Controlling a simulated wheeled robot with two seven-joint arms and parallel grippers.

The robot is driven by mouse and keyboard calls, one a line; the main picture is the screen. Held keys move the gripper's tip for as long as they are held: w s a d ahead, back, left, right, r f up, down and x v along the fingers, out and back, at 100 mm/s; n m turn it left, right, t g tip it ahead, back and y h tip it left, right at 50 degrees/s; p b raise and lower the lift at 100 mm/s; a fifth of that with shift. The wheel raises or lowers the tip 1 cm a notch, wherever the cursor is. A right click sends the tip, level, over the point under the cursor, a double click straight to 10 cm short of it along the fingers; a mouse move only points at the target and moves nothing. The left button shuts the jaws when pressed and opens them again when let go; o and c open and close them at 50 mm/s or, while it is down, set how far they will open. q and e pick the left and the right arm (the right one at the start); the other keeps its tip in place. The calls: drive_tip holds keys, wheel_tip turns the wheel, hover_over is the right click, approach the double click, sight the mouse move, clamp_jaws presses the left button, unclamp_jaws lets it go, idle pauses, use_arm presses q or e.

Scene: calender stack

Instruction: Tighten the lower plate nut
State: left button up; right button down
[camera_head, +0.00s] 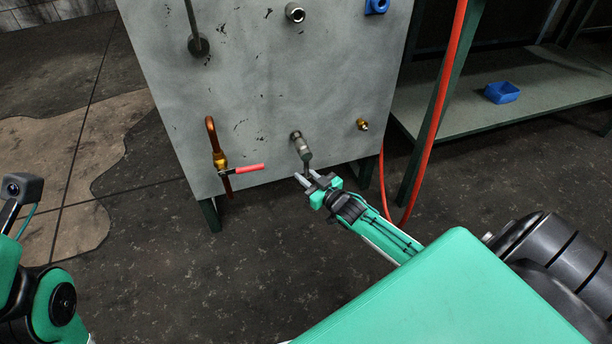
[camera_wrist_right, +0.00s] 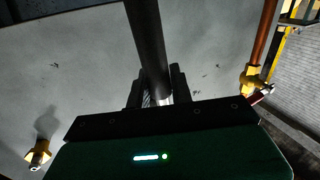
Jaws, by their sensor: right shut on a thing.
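The grey upright plate (camera_head: 255,95) stands in front of me. Low on it a grey metal nut fitting (camera_head: 300,146) sticks out, with a dark bar (camera_head: 307,168) running down from its end. My right gripper (camera_head: 305,181) is below the fitting and shut on this bar. In the right wrist view the bar (camera_wrist_right: 147,45) comes down from the top edge to between the fingers of the right gripper (camera_wrist_right: 158,98). The nut itself does not show clearly there. My left arm shows at the left edge of the head view, but its gripper is out of view.
A copper pipe with a brass valve and red handle (camera_head: 242,170) is left of the fitting. A small brass fitting (camera_head: 362,125) is to its right. A red hose (camera_head: 437,110) hangs beside the plate. A blue bin (camera_head: 501,92) sits on a shelf at the right.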

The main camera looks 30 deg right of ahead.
drive_tip(key=shift+r, duration=0.1)
idle(0.5)
drive_tip(key=shift+w+d, duration=0.2)
drive_tip(key=shift+w, duration=0.7)
drive_tip(key=shift+w+d+b, duration=0.1)
drive_tip(key=shift+w+b, duration=0.2)
drive_tip(key=shift+w, duration=0.25)
drive_tip(key=c, duration=1.9)
unclamp_jaws()
drive_tip(key=shift+c, duration=0.2)
clamp_jaws()
